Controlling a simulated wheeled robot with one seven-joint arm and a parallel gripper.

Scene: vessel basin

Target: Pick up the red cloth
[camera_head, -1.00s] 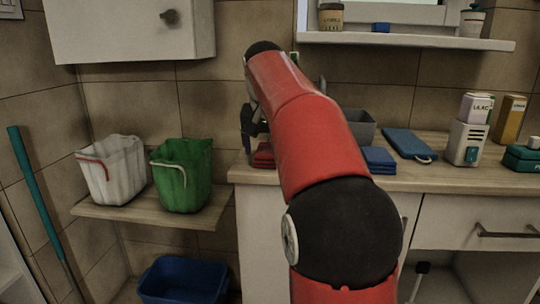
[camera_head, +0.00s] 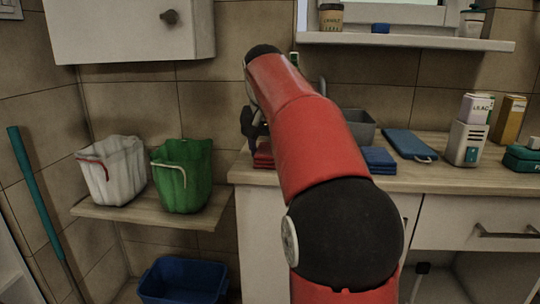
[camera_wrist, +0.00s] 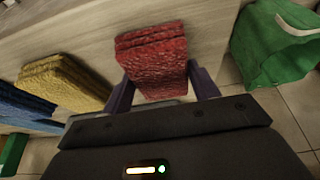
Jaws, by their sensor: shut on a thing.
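The red cloth (camera_head: 263,156), a folded stack with a rough weave, is at the left end of the wooden counter (camera_head: 440,180). In the wrist view the red cloth (camera_wrist: 153,62) sits between the two fingers of my gripper (camera_wrist: 160,84). My gripper is shut on its near part, with one finger along each side. In the head view my gripper (camera_head: 252,128) is just above the cloth, and my red arm covers part of the counter. I cannot tell whether the cloth touches the counter.
A yellow cloth (camera_wrist: 66,82) and a blue cloth (camera_head: 378,158) lie further along the counter. A green bucket (camera_head: 182,175) and a white bucket (camera_head: 112,172) stand on a lower shelf to the left. A grey basin (camera_head: 358,126) is behind my arm.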

